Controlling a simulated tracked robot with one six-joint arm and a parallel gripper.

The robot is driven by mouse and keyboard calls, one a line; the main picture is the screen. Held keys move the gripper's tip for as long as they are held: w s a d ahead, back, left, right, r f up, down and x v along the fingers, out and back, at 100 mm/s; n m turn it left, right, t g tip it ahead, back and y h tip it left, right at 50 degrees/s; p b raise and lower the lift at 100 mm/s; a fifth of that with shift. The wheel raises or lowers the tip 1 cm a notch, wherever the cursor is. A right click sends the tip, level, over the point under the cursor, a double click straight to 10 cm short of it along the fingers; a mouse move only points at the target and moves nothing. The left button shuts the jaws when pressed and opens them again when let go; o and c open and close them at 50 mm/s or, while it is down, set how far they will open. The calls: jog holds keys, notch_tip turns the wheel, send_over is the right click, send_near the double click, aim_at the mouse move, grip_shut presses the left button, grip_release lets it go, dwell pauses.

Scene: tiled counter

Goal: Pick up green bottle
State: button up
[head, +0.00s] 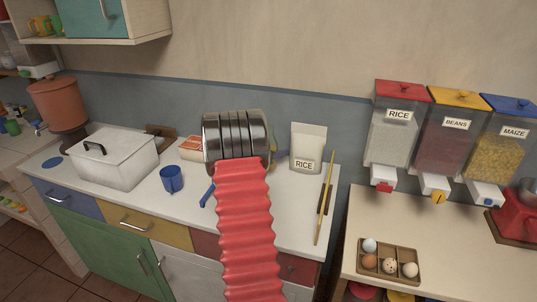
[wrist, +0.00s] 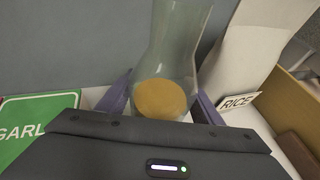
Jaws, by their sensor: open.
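The green bottle (wrist: 170,50) shows in the wrist view as a tall, pale green see-through vessel with a narrowed waist and a round tan patch low down. It stands upright in front of the wall, its top cut off by the frame. My gripper (wrist: 162,102) is open, with one blue-purple finger at each side of the bottle's lower part. I cannot tell whether either finger touches it. The bottle's base is hidden behind the gripper's dark body. In the head view my arm and wrist hide the bottle.
A green-labelled GARL pack (wrist: 35,130) is at left in the wrist view. A blue mug (head: 172,180) and white bin (head: 115,160) stand left on the counter.

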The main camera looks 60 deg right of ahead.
jog(key=shift+c, duration=0.5)
jog(key=c, duration=1.3)
jog(key=shift+r, duration=0.1)
notch_tip(320, 180, up, 18)
